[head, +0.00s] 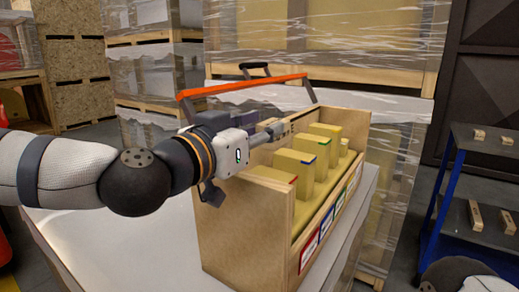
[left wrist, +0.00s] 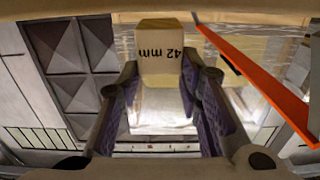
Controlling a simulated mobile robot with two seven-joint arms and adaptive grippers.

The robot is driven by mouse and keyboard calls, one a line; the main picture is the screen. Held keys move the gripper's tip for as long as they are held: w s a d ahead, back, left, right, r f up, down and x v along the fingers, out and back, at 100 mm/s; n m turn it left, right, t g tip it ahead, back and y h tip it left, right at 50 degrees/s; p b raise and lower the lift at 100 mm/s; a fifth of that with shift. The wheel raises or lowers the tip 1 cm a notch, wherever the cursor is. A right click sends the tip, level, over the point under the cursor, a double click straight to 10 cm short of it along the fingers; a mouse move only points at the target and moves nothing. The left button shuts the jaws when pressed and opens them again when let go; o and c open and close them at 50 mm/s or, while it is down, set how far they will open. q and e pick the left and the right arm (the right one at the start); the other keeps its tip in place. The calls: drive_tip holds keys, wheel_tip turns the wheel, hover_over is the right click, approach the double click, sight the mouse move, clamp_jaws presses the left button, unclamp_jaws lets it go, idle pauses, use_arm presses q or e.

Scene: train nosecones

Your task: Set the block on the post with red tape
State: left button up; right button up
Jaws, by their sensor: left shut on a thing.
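My left gripper (head: 276,131) is shut on a wooden block, holding it above the far side of an open wooden box (head: 240,225). In the left wrist view the block (left wrist: 160,52) sits between the fingertips, its "42 mm" marking upside down. The post with red tape (head: 272,175) is low, at the box's near end, below and in front of my gripper. A taller post with blue tape (head: 300,166) and another with green tape (head: 318,148) stand behind it. My right gripper is not in view.
Coloured labels line the box front. A blue-framed cart (head: 480,185) at right carries several small wooden pieces. Wrapped pallets stand behind.

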use_arm(q)
drive_tip(key=shift+f+b, duration=0.4)
drive_tip(key=shift+f, duration=1.9)
drive_tip(key=o, duration=1)
drive_tip(key=shift+o, duration=0.8)
drive_tip(key=shift+f, duration=0.25)
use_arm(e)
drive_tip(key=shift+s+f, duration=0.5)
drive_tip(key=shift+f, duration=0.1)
use_arm(q)
drive_tip(key=r+p+v, duration=0.1)
drive_tip(key=p+v, duration=0.1)
drive_tip(key=v, duration=1)
drive_tip(key=shift+r, duration=0.4)
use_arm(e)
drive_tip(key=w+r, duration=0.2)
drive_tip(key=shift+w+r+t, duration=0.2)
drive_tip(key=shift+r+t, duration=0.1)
